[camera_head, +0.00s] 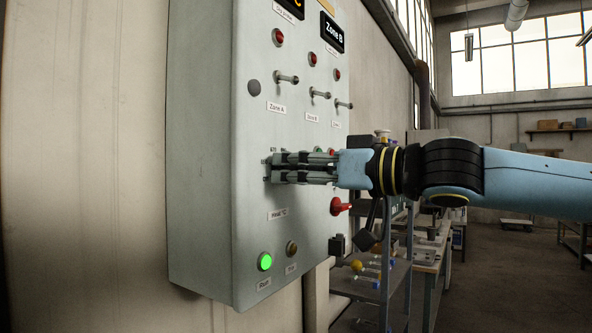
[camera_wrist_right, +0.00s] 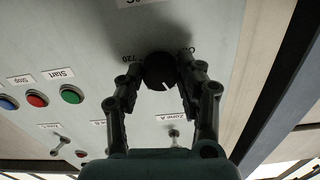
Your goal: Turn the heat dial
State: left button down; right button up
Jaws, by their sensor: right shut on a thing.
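The heat dial (camera_wrist_right: 160,72) is a round black knob on the grey control panel (camera_head: 205,150), with a white pointer line and printed scale marks around it. My right gripper (camera_head: 276,168) reaches in from the right, level with the panel face, above the "Heat °C" label (camera_head: 277,215). In the right wrist view its two fingers (camera_wrist_right: 161,68) are shut on the dial, one on each side. In the head view the fingers hide the dial. My left gripper is not in view.
A lit green button (camera_head: 265,261) and a brown one (camera_head: 292,249) sit below the dial. Toggle levers (camera_head: 286,79) and red lamps (camera_head: 278,37) are above it. A red knob (camera_head: 341,206) projects at the panel's right edge. A shelf rack (camera_head: 398,280) stands behind.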

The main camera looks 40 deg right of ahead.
jog(key=c, duration=0.4)
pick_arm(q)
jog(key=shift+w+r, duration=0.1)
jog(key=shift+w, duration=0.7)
pick_arm(e)
jog(key=shift+o, duration=0.2)
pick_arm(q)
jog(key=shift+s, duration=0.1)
